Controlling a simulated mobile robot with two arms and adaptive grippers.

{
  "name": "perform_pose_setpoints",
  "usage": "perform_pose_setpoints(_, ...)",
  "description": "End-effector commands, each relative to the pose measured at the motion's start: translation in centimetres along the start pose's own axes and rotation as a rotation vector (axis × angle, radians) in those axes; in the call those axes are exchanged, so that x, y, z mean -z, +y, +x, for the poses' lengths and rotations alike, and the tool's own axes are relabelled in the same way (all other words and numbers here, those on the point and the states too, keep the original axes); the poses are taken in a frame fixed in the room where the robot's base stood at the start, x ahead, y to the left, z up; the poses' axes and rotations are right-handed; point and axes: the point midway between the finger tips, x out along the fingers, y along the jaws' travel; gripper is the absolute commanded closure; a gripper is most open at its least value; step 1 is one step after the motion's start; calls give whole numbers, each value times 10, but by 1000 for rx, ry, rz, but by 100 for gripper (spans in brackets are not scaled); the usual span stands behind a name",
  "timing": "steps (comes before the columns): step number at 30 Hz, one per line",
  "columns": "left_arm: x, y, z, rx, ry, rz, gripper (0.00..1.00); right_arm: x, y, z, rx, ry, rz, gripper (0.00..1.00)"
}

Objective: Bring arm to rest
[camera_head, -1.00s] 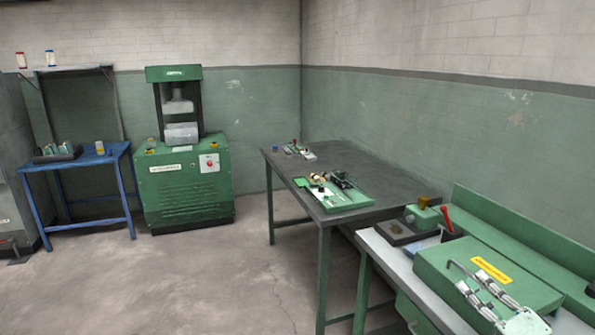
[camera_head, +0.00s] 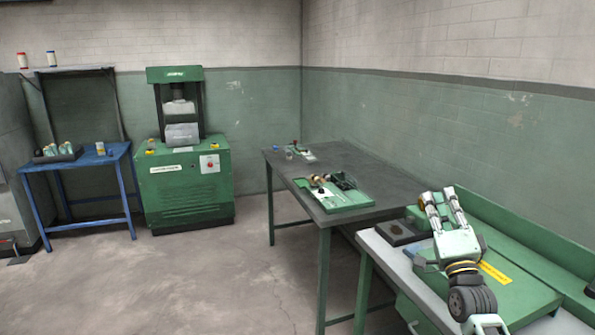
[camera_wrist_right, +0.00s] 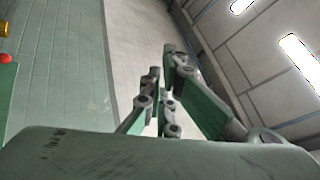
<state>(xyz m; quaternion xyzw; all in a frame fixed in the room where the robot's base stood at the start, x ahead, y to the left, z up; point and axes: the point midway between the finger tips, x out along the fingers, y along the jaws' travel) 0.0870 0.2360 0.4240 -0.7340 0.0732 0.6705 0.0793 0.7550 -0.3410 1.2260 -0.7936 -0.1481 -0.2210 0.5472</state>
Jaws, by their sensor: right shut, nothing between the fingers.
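My right gripper (camera_head: 441,205) is raised above the green machine bed at the lower right of the head view, fingers pointing up and away. Its fingers are shut with nothing between them. The right wrist view shows the fingers (camera_wrist_right: 165,85) against the wall and ceiling, with no object in them. My left gripper is not in view.
Below my right arm lies a green machine (camera_head: 525,292) on a light bench. A dark table (camera_head: 375,168) with a green board (camera_head: 345,202) stands beyond it. A green press (camera_head: 187,185) and a blue table (camera_head: 75,165) stand at the back left. Open floor (camera_head: 180,280) lies left.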

Motion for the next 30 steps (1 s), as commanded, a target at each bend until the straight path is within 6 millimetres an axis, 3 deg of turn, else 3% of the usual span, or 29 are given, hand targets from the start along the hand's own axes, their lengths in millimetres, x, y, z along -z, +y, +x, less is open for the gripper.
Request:
perform_pose_setpoints(7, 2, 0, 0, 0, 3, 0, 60, -24, 48, -6, -153, -176, -770, 100)
perform_pose_setpoints(15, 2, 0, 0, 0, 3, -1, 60, -25, 106, -28, -266, -440, -1581, 100)
perform_pose_setpoints(18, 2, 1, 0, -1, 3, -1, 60, -51, 159, -73, -319, -542, -1526, 100)
perform_pose_setpoints(23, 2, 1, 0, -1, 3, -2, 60, -85, 230, -149, -403, -700, -1476, 100)
perform_pose_setpoints(30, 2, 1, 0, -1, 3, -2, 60, -136, 320, -301, -539, -959, -1383, 100)
